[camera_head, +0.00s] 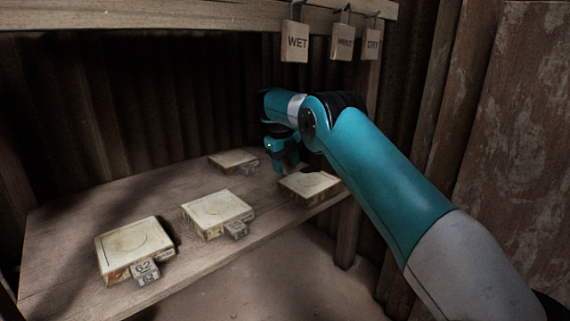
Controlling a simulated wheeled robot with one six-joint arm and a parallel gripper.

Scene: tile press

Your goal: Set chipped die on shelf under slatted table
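Several pale square dies with round outlines sit on a wooden plank surface (160,205). One is at the front left (134,243), one in the middle (217,213), one at the back (233,160), and one at the right edge (308,187). The right one shows a dark patch at its far edge, partly behind my arm; I cannot tell if this is a chip. My gripper (287,164) points down near the surface, between the back and right dies. Its fingers are small and dark, and I see no die in them. No slatted table can be made out.
Small numbered tags, one reading 62 (146,269), stand by some dies. Hanging signs, including WET (296,42), are on an upper beam (200,14). A post (348,232) stands at the right. Corrugated walls close the back. Bare floor (290,270) is open in front.

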